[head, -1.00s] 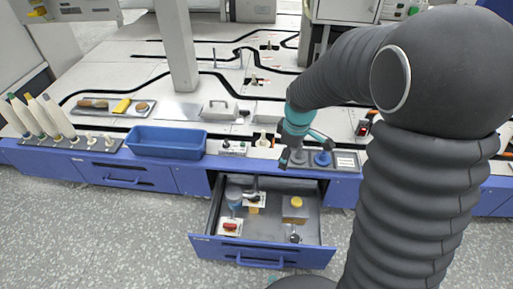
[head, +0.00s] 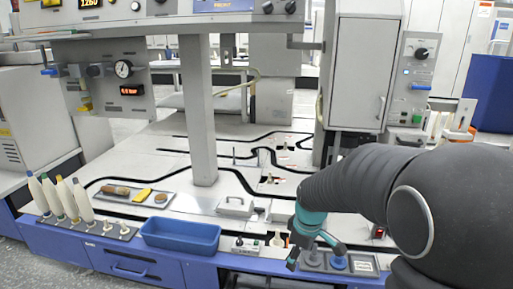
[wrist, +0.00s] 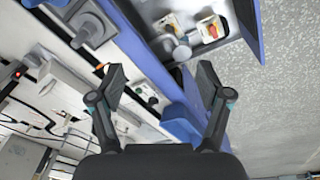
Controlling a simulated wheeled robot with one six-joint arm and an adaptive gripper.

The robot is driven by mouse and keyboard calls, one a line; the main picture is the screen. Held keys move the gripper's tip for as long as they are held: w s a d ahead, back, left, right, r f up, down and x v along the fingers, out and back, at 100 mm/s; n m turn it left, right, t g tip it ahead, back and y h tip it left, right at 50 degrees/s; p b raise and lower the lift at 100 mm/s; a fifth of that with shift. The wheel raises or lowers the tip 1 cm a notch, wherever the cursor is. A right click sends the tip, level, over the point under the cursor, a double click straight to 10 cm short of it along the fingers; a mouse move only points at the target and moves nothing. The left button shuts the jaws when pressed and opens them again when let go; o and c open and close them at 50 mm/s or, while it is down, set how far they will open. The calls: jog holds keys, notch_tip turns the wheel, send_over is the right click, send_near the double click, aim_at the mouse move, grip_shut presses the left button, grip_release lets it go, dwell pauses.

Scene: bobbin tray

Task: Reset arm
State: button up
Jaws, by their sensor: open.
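My gripper (head: 318,250) is in the head view at the front edge of the bench, at the end of my dark arm with its teal wrist.
The blue bin (head: 180,235) stands on the bench's front left, beside a rack of white cones (head: 85,200). A shallow tray with brown and yellow pieces (head: 138,195) lies behind. The open drawer (wrist: 240,12) shows in the wrist view. A grey post (head: 198,110) rises mid-bench.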

jog(key=s+d+r+m+t+p, duration=0.2)
jog(key=s+r+m, duration=0.3)
jog(key=s+r, duration=0.3)
jog(key=s+d+r+m+t+p, duration=0.1)
jog(key=s+d+r+m+t, duration=0.1)
jog(key=s+r+m, duration=0.3)
jog(key=shift+s+d+r+h+p, duration=0.25)
jog(key=shift+s+r, duration=1.7)
jog(key=shift+s, duration=2.65)
jog(key=shift+a, duration=0.1)
